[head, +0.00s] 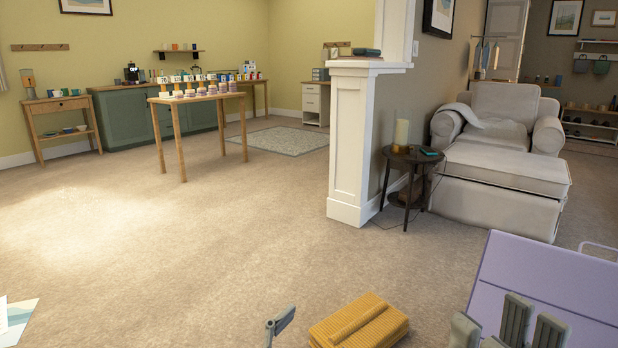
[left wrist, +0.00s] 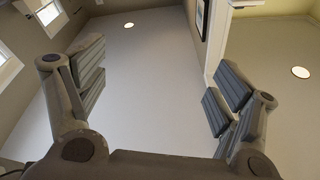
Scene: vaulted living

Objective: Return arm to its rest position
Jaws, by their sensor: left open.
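My left gripper (left wrist: 158,78) is open in the left wrist view, with its two padded fingers wide apart and nothing between them. It points up toward a pale ceiling.
A yellow ribbed object (head: 362,322) and the lilac panel (head: 545,275) are close in front. A white half-wall post (head: 348,145), a round dark side table (head: 412,155) and a grey armchair with ottoman (head: 500,180) stand beyond.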

